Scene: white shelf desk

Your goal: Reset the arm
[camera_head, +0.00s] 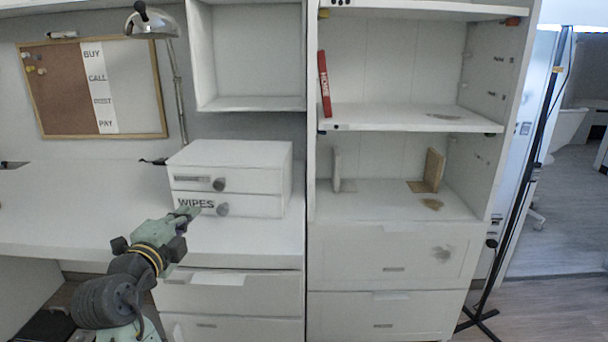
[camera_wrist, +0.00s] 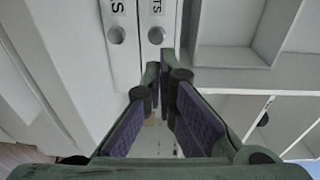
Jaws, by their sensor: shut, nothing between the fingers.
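My gripper (camera_head: 188,214) is at the left of the head view, above the front part of the white desk. It points at the small white two-drawer box (camera_head: 228,154). Its tips are close in front of the lower drawer, labelled WIPES; whether they touch it I cannot tell. In the wrist view my gripper (camera_wrist: 162,72) has its fingers together at the tips with nothing between them. The two drawer knobs (camera_wrist: 116,34) show just beyond the tips. Both box drawers look shut.
A lamp (camera_head: 150,22) and a framed board (camera_head: 140,88) are behind the desk. A black stand (camera_head: 520,165) is at far right.

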